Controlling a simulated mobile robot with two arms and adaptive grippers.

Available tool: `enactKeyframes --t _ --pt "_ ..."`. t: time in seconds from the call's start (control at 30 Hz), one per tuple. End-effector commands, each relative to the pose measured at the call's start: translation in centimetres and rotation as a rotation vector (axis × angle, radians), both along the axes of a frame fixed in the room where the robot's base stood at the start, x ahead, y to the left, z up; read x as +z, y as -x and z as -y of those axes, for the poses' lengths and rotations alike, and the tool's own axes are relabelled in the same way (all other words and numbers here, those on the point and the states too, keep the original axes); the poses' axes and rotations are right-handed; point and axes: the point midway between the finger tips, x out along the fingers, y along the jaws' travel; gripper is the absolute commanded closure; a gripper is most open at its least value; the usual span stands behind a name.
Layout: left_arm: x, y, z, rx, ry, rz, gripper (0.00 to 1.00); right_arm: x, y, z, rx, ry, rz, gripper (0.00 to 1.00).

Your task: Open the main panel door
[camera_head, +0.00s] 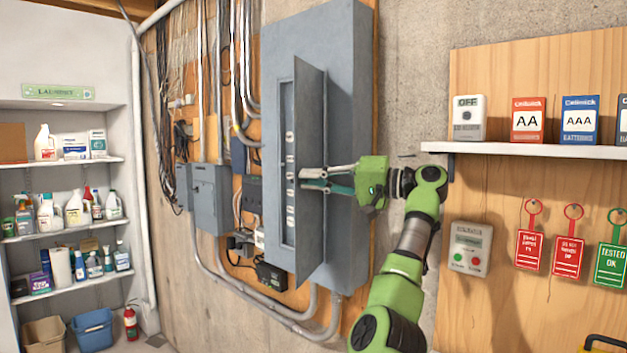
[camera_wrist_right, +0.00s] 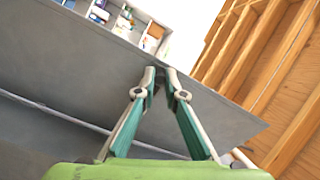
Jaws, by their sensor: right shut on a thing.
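The grey main panel door (camera_head: 311,120) stands part way open on the tall grey panel box (camera_head: 349,100). Its near, free edge is on the left, and a column of breakers (camera_head: 290,180) shows in the opening behind it. My right gripper (camera_head: 302,180) reaches in from the right across the door's outer face and is shut on the door near its free edge, at about mid height. In the right wrist view, the fingertips (camera_wrist_right: 160,72) come together at the grey door sheet (camera_wrist_right: 75,75). My left gripper is not in view.
Smaller grey boxes (camera_head: 211,198), conduits and cables lie left of the panel. Laundry shelves (camera_head: 62,163) stand at the far left. A wooden board with a white shelf (camera_head: 540,150) and hanging tags (camera_head: 567,257) is on the right.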

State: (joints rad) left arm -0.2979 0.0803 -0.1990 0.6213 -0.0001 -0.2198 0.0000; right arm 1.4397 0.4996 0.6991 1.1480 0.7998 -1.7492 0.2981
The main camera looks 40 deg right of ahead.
Motion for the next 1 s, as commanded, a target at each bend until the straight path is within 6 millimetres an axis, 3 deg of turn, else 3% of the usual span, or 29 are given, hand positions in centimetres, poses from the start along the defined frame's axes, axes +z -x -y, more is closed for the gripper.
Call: enactKeyframes --t 0.03,0.1,0.53,1.0 --pt "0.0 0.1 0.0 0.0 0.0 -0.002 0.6 0.2 0.0 -0.1 0.0 -0.001 0.004 0.87" --pt "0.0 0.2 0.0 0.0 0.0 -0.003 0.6 0.2 0.0 -0.1 0.0 -0.001 0.004 0.73" --pt "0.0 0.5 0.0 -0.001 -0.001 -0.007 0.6 0.1 0.6 0.4 -0.003 0.0 0.002 0.73" --pt "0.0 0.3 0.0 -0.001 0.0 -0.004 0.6 0.0 8.5 4.5 -0.003 0.0 0.002 0.73"
